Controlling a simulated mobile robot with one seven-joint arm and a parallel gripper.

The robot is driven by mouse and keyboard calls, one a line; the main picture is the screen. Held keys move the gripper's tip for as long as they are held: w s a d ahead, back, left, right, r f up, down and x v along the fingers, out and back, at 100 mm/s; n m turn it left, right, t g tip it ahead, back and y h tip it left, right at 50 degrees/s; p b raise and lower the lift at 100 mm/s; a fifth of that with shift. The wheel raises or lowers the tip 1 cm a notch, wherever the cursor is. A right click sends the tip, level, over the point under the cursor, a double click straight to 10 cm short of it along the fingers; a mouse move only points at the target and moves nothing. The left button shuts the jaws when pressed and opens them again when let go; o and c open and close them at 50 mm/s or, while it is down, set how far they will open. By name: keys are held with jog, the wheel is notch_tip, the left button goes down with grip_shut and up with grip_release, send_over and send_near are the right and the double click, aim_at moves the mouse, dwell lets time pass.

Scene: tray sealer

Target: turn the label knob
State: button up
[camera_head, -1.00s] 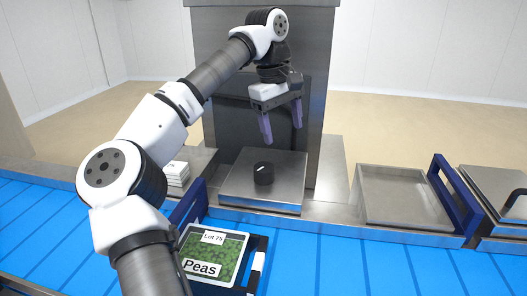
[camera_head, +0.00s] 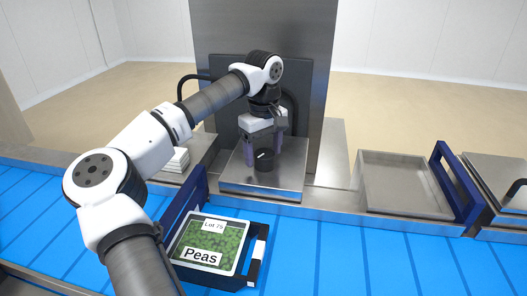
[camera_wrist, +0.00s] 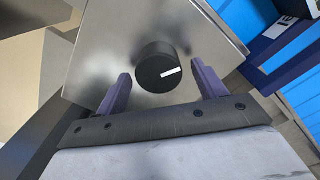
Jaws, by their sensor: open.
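The label knob (camera_head: 264,160) is a black round dial with a white pointer mark, standing on a square steel plate (camera_head: 235,183). In the wrist view the knob (camera_wrist: 155,66) lies just beyond and between the fingertips, its white mark pointing to the right and slightly up. My gripper (camera_head: 264,155) is open, with its purple fingers pointing down on either side of the knob. The wrist view shows a gap between the knob and each finger of my gripper (camera_wrist: 160,75). I cannot tell how far down the fingers reach along the knob.
A blue conveyor (camera_head: 335,250) runs along the front. White labels (camera_head: 178,160) are stacked left of the plate. An empty steel tray (camera_head: 405,185) and blue bar (camera_head: 455,185) are right.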

jog(key=shift+f, duration=0.65)
jog(key=c, duration=1)
